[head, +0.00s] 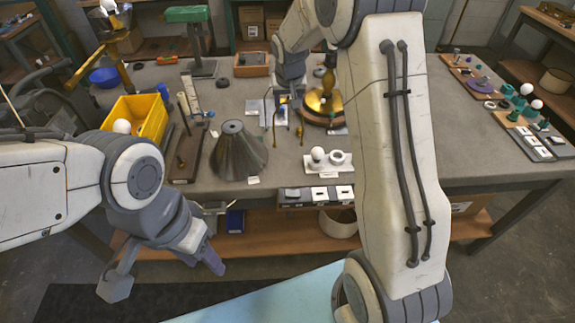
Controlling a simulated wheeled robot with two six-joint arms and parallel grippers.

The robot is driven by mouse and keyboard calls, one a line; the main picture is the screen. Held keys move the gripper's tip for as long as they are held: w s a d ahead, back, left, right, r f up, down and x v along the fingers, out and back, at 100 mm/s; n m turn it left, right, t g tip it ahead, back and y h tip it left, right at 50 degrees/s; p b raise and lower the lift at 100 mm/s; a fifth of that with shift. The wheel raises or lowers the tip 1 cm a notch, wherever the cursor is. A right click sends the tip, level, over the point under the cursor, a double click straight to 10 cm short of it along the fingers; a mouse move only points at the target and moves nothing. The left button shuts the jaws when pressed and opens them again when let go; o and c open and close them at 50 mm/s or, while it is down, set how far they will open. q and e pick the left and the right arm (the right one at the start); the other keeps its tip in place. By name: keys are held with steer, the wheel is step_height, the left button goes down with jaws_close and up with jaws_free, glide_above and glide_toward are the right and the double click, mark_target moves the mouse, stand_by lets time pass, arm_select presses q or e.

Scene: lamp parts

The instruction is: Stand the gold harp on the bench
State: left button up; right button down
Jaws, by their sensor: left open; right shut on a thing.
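My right gripper (286,92) reaches down over the middle of the bench (400,150) and is shut on a thin gold piece (274,120), which looks like the harp. The grip itself is small and partly hidden by the gripper. Another thin gold-coloured upright (300,128) shows just right of it; I cannot tell whether it is part of the same piece. My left gripper (205,262) is open and empty, low in front of the bench's front edge, away from the harp.
A brass lamp base (318,104) stands just right of my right gripper, partly hidden by my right arm. A grey shade (238,153), a yellow bin (150,112) and a white bulb (317,153) are nearby. Small parts fill boards (475,85) at the right.

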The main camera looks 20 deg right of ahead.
step_height(320, 180, down, 10)
steer(key=p, duration=0.1)
steer(key=shift+r, duration=0.25)
steer(key=shift+w, duration=0.1)
steer(key=c, duration=0.7)
jaws_free()
steer(key=shift+f, duration=0.15)
steer(key=o, duration=0.4)
steer(key=shift+o, duration=0.2)
steer(key=shift+p, duration=0.3)
